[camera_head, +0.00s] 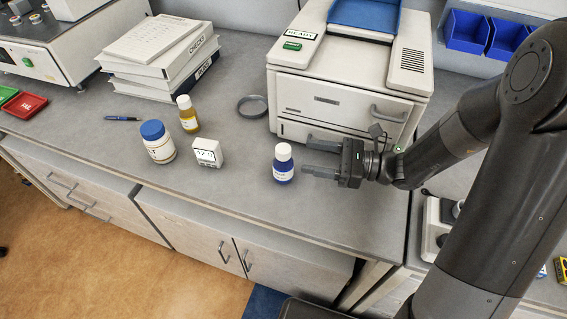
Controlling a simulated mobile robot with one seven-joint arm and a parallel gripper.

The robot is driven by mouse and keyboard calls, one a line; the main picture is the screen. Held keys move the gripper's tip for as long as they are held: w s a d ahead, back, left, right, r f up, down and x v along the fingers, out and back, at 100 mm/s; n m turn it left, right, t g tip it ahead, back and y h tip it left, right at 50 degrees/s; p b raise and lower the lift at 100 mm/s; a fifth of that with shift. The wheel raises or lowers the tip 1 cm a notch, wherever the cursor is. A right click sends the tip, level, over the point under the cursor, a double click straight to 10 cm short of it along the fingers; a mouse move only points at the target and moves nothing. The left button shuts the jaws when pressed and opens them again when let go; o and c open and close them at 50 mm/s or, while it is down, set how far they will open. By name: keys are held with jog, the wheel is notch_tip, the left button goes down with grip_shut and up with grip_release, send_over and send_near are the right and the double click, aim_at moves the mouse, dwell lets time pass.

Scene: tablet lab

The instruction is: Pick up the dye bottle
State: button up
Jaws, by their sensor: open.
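A small blue bottle with a white cap and a white label (283,176) stands upright on the grey bench; it appears to be the dye bottle. My gripper (306,155) is just to the right of it, with its fingers pointing left towards the bottle. The fingers are spread open with nothing between them. The near fingertip lies close to the bottle's right side; I cannot tell whether they touch.
A beige machine (345,85) stands behind my gripper. A small white display box (208,153), a blue-lidded jar (157,142), a yellow bottle (188,115) and a round dish (252,106) stand to the left. The bench's front edge lies below the bottle.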

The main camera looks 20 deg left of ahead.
aim_at(283, 164)
jog(key=a, duration=0.6)
jog(key=s+a, duration=0.1)
jog(key=a, duration=0.2)
jog(key=shift+s+a, duration=0.1)
jog(key=shift+a, duration=0.1)
grip_shut()
dwell(0.3)
